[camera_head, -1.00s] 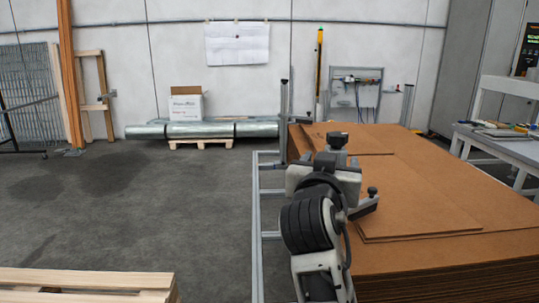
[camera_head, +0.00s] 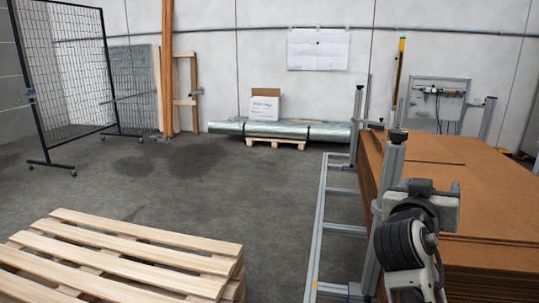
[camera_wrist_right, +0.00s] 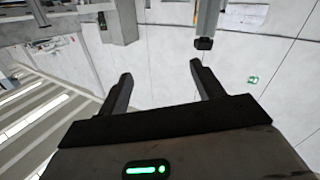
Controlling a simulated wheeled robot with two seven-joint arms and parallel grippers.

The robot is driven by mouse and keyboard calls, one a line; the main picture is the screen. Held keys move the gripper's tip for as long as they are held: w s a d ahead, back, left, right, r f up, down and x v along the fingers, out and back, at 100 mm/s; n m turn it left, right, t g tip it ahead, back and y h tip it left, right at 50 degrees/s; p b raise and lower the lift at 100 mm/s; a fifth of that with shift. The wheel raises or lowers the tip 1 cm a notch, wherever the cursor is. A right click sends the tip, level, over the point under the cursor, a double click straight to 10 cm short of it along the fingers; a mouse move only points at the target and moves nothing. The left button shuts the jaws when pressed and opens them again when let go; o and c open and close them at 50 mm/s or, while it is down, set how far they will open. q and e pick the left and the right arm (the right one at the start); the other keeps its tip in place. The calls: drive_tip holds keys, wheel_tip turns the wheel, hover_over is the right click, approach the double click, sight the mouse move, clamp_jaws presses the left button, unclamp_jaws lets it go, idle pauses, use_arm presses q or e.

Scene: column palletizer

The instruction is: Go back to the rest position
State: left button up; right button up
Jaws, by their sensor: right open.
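My right arm (camera_head: 412,235) shows at the lower right in the head view, raised in front of the cardboard stack. My right gripper (camera_wrist_right: 163,88) shows in the right wrist view with its two dark fingers spread apart and nothing between them. Behind the fingers are a pale wall and a grey post. I cannot make out the right fingertips in the head view. My left arm and gripper are not in view.
A wooden pallet (camera_head: 130,256) lies at the lower left. A stack of brown cardboard sheets (camera_head: 490,190) stands at the right beside a metal frame (camera_head: 322,215). A mesh fence (camera_head: 62,75) stands at the far left. The grey floor between is clear.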

drive_tip(key=s+d+f+n+g+h, duration=0.1)
drive_tip(key=d+g+h, duration=0.2)
drive_tip(key=d, duration=1.3)
drive_tip(key=s+d+f+n+g+h, duration=0.1)
drive_tip(key=d+g+h, duration=0.25)
drive_tip(key=d, duration=1.35)
drive_tip(key=w+a+f+n+t+y, duration=0.3)
drive_tip(key=w+a+n+t+y, duration=0.3)
drive_tip(key=w+a+t+y, duration=0.5)
drive_tip(key=s+a+f+n+g+y, duration=0.1)
drive_tip(key=s+a+f+g+y, duration=0.1)
drive_tip(key=a+f, duration=0.45)
drive_tip(key=s+a+f+n+g+y, duration=0.1)
drive_tip(key=s+a+f+g+y, duration=0.15)
drive_tip(key=a+f, duration=0.45)
drive_tip(key=s+a+f+g+y, duration=0.1)
drive_tip(key=s+a+f+y, duration=0.3)
drive_tip(key=s+a+f, duration=0.95)
drive_tip(key=s+a+m+g+y, duration=0.1)
drive_tip(key=s+a, duration=0.4)
drive_tip(key=s, duration=0.2)
drive_tip(key=s+a+f+m+g+y, duration=0.1)
drive_tip(key=s+a, duration=0.4)
drive_tip(key=s, duration=0.3)
drive_tip(key=shift+s+a+f, duration=0.2)
drive_tip(key=shift+s, duration=0.1)
